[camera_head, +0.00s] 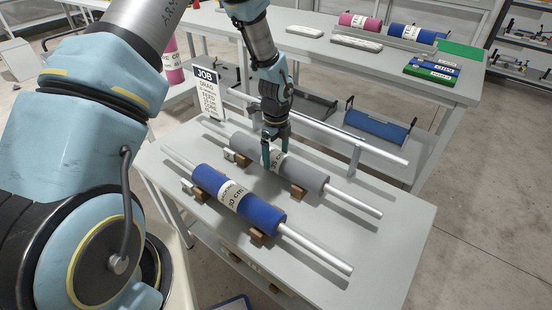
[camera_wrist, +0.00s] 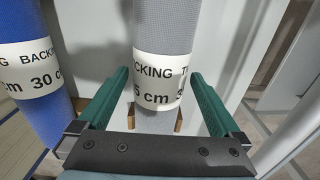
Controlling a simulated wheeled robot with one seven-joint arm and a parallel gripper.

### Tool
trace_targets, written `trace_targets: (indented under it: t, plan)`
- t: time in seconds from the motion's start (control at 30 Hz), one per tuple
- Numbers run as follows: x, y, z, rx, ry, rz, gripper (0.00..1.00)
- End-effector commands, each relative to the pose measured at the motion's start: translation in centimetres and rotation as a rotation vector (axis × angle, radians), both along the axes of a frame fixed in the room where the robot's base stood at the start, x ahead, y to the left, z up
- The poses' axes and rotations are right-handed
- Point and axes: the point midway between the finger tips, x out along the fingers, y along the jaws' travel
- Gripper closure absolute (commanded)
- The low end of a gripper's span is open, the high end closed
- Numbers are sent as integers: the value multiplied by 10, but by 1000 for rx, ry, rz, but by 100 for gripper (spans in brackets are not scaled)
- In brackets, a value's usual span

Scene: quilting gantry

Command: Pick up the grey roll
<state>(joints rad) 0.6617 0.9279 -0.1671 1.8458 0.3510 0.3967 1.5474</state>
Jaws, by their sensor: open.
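The grey roll (camera_head: 303,172) lies on wooden blocks on the near table, with a white label band and a bare metal rod out of its end. In the wrist view the grey roll (camera_wrist: 163,28) runs between the two green fingers, its label facing the camera. My gripper (camera_head: 276,158) is open and comes down from above over the label, with one finger on each side of the roll. It also shows in the wrist view (camera_wrist: 160,95). I cannot tell whether the fingers touch the roll.
A blue roll (camera_head: 264,214) on wooden blocks lies parallel in front of the grey one. A metal rail (camera_head: 370,149) runs behind it. A JOB sign (camera_head: 208,95) stands at the left. The back table (camera_head: 398,86) holds pink and blue rolls. The near table's right end is clear.

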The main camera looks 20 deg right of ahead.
Motion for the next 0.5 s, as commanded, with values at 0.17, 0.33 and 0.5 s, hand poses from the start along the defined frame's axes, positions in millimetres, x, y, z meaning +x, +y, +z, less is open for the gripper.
trace_targets:
  t: [0.17, 0.33, 0.5]
  plan:
    - [0, 0, -19, 0, 1, 1, 0]
    - [0, 0, -24, -1, 0, 1, 0]
    - [0, 0, -24, -1, 0, 1, 3]
